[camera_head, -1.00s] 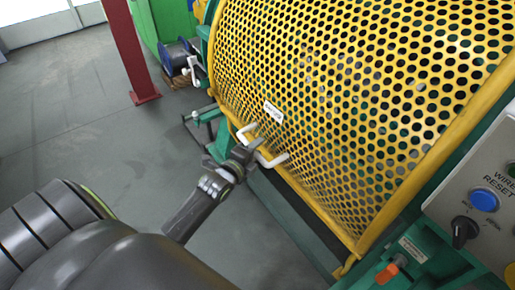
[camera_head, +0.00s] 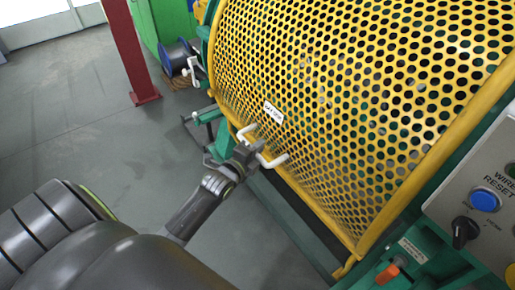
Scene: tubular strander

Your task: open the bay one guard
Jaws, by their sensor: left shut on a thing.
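The bay one guard (camera_head: 350,100) is a curved yellow perforated cover that fills the middle and right of the head view. Its lower edge is down near the green machine frame. A white handle (camera_head: 274,161) sticks out at the guard's lower left edge, below a small white label (camera_head: 273,112). My left gripper (camera_head: 252,152) is shut on the handle, around the middle of its bar. The gripper hides part of the handle. My right gripper is not in view.
A grey control panel (camera_head: 465,205) with a blue button and a black knob stands at right. An orange-tipped part (camera_head: 387,274) is below it. A red post (camera_head: 131,50) and a blue spool (camera_head: 178,58) stand at upper left. The grey floor at left is clear.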

